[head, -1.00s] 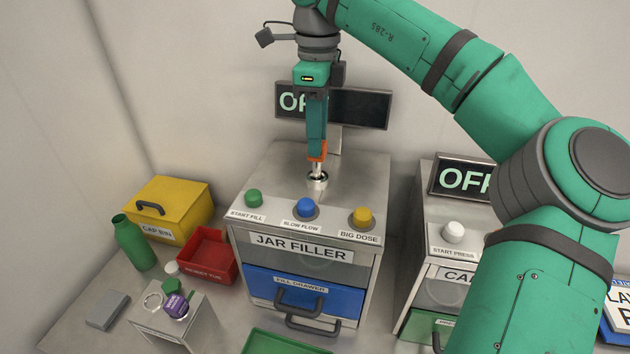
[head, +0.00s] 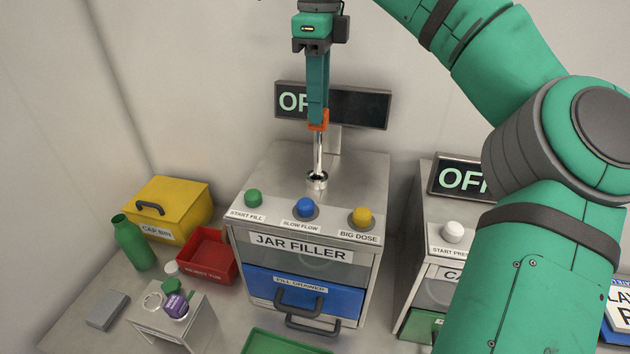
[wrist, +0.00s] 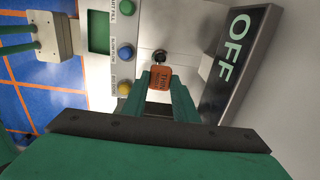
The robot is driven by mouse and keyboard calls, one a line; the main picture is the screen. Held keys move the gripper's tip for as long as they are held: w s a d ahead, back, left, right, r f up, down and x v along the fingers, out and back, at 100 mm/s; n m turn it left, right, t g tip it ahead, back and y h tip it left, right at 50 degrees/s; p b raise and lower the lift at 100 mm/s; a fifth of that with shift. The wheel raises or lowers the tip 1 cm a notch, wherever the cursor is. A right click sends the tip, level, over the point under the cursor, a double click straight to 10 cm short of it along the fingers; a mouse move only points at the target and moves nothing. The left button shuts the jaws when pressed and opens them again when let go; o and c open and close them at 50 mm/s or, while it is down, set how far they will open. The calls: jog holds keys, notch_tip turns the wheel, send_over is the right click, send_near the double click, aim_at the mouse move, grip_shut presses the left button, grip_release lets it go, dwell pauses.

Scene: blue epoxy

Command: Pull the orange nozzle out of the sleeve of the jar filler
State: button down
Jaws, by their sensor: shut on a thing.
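The orange nozzle (head: 318,121) has an orange head and a thin metal stem hanging straight down. My gripper (head: 318,112) is shut on its orange head, above the jar filler (head: 300,245). The stem's lower end meets the metal sleeve (head: 317,180) on the top of the filler; I cannot tell whether its tip is still inside. In the wrist view the orange head (wrist: 161,78) sits between the fingertips, with dark lettering on it, and the sleeve (wrist: 160,56) is just beyond.
The OFF display (head: 350,105) stands close behind the nozzle. Green, blue and yellow buttons (head: 306,207) line the filler's front top edge. A yellow cap bin (head: 185,200), red reject tub (head: 207,260) and green bottle (head: 134,243) stand left. A second machine (head: 435,285) stands right.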

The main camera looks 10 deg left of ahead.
jog(key=shift+a+r, duration=0.15)
jog(key=shift+r, duration=2.05)
jog(key=shift+w, duration=0.1)
jog(key=shift+a, duration=0.1)
